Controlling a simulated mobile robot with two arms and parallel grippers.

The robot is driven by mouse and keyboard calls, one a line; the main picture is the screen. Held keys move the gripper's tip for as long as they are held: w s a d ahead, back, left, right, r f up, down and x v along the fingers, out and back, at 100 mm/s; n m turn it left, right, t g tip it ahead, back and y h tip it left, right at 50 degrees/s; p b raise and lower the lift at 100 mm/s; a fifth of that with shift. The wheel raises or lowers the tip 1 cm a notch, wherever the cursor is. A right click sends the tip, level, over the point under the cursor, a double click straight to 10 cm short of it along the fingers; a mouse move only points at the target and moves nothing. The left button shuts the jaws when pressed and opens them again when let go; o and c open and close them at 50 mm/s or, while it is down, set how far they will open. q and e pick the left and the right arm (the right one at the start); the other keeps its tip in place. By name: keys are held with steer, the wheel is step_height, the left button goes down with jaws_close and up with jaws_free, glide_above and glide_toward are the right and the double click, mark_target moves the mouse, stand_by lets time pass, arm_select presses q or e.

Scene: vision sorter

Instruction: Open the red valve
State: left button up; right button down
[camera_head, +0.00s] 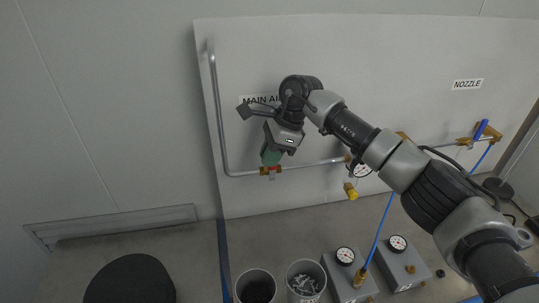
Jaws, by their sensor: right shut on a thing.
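The red valve (271,174) sits on the brass fitting of the thin metal pipe, below the "MAIN AIR" label on the grey wall panel. Only a small red part of it shows; the rest is hidden by my gripper. My left gripper is not in view.
A pressure gauge (361,169) and a yellow-tipped fitting (350,191) sit right of the valve. A blue-handled valve (481,130) is at far right.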

steer(key=shift+w+d+f+g+y+b, duration=0.2)
steer(key=shift+d+y+b, duration=0.75)
steer(key=shift+b, duration=1.05)
steer(key=shift+w+d+f+g+y+b, duration=0.1)
steer(key=shift+d+g+y+b, duration=0.3)
steer(key=shift+y+b, duration=1.25)
steer(key=shift+w+d+f+g+y+b, duration=0.15)
steer(key=shift+d+y+b, duration=0.7)
steer(key=shift+b, duration=1.45)
steer(key=shift+r, duration=0.1)
steer(key=c, duration=1.2)
jaws_free()
steer(key=shift+o, duration=0.2)
steer(key=b+v, duration=0.2)
steer(key=v, duration=0.9)
